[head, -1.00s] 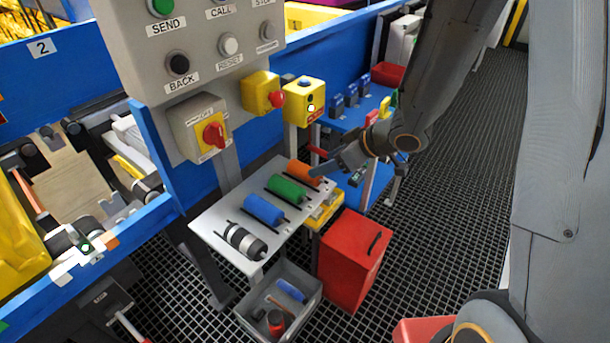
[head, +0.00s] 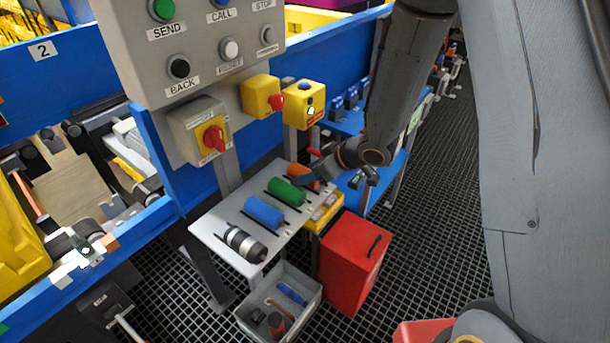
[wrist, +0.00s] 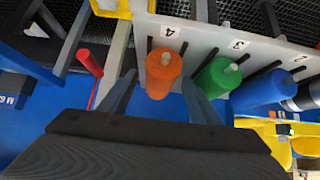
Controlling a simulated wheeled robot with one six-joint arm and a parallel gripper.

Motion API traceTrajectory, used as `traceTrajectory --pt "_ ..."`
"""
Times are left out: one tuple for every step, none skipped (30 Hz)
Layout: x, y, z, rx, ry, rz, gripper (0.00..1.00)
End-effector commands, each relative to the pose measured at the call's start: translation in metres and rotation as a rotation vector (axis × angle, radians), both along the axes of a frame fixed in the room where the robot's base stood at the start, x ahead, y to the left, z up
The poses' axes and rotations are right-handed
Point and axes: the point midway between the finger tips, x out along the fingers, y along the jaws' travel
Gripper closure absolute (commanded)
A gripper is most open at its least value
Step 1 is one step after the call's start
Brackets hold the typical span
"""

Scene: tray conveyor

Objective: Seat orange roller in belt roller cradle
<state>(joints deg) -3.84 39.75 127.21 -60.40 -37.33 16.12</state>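The orange roller (head: 303,172) lies at the far end of a light grey rack plate (head: 208,232), in the slot marked 4. In the wrist view the orange roller (wrist: 162,74) stands between the two fingers of my gripper (wrist: 160,82), with gaps visible on both sides. My gripper (head: 312,184) is open and reaches the rack's far end from the right, partly hiding the roller in the head view. I cannot clearly pick out the belt roller cradle; roller parts (head: 88,246) show on the conveyor at the left.
Green (head: 286,192), blue (head: 263,212) and black-and-silver (head: 244,244) rollers share the rack. A grey bin (head: 298,319) with tools and a red box (head: 352,252) stand below. A control panel (head: 205,60) and yellow switch boxes (head: 303,112) hang above. A red rod (wrist: 90,64) is beside my gripper.

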Motion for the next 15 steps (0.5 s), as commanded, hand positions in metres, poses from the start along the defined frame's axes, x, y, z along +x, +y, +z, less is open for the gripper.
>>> traceTrajectory --pt "0.0000 -0.0001 0.0001 0.000 0.000 0.000 0.49" --pt "0.0000 -0.0001 0.0001 0.000 0.000 0.000 0.54" --pt "-0.0001 -0.0002 0.0001 0.000 0.000 0.000 0.61" --pt "0.0000 -0.0002 0.0001 0.000 0.000 0.000 0.66" --pt "-0.0001 -0.0001 0.0001 0.000 0.000 0.000 0.71" --pt "-0.0001 -0.0002 0.0001 0.000 0.000 0.000 0.78" --pt "-0.0002 -0.0002 0.0001 0.000 0.000 0.000 0.83" --pt "-0.0001 -0.0002 0.0002 0.000 0.000 0.000 0.88" --pt "-0.0001 -0.0002 0.0002 0.000 0.000 0.000 0.95" --pt "0.0003 -0.0001 0.0006 0.001 -0.001 0.000 0.98" --pt "0.0003 -0.0001 0.0007 0.001 -0.001 0.000 0.98" --pt "0.0003 -0.0001 0.0006 0.001 -0.001 0.000 0.98" --pt "0.0003 -0.0001 0.0006 0.001 -0.001 0.000 0.98" --pt "0.0003 -0.0001 0.0007 0.001 -0.001 0.000 0.98" --pt "0.0003 -0.0001 0.0008 0.001 -0.001 0.000 0.98"
